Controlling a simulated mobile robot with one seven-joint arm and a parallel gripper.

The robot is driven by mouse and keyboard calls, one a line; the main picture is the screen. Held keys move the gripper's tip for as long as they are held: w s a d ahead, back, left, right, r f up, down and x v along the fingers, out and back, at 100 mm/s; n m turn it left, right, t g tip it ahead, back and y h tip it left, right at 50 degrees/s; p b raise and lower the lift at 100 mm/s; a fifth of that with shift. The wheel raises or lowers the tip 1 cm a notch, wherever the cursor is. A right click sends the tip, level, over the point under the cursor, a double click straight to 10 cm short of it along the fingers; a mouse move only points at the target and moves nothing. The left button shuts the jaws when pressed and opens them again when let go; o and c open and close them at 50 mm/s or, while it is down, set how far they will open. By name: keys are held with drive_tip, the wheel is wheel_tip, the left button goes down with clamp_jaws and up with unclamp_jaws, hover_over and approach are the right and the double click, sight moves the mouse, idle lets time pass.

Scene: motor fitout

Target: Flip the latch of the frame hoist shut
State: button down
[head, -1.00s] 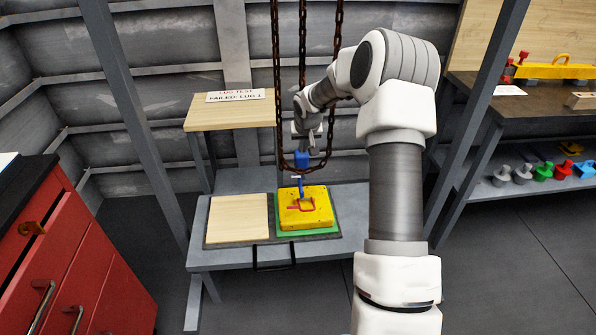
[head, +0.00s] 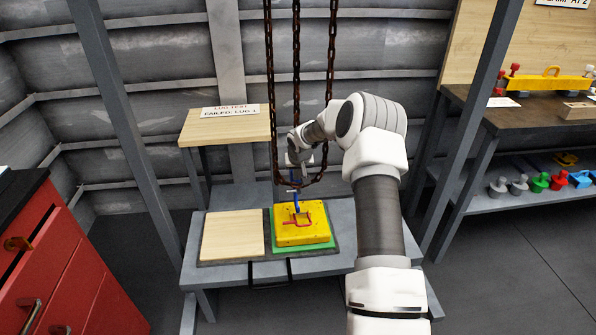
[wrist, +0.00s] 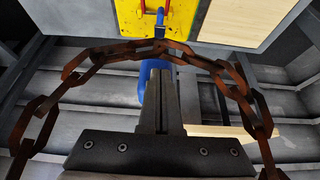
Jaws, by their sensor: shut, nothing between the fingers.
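The frame hoist's rusty chains (head: 269,90) hang down in the head view and a slack loop crosses in front of my gripper. Its blue hook (head: 297,204) hangs over the yellow plate (head: 302,234), close to the red handle; whether it is engaged I cannot tell. A small pale piece, perhaps the latch (head: 291,191), shows by the hook; its position is unclear. My gripper (head: 294,176) is just above the hook. In the wrist view my gripper (wrist: 160,76) is shut and empty, with the blue hoist block (wrist: 140,92) beside and behind its fingertips. Contact is unclear.
The yellow plate rests on a green mat (head: 331,243) on a low grey bench, next to a wooden board (head: 232,234). A grey post (head: 125,130) stands left and another right. In the wrist view the chain loop (wrist: 235,82) arches around my gripper.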

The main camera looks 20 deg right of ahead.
sight(297, 190)
drive_tip(key=shift+s+a+f+b, duration=0.1)
drive_tip(key=shift+s+f, duration=0.1)
drive_tip(key=shift+f, duration=0.4)
drive_tip(key=shift+s+a+f+b, duration=0.15)
drive_tip(key=shift+s+f, duration=0.1)
drive_tip(key=shift+f, duration=0.35)
drive_tip(key=shift+s+d+f+b, duration=0.1)
drive_tip(key=shift+s+f, duration=0.1)
drive_tip(key=shift+f, duration=0.4)
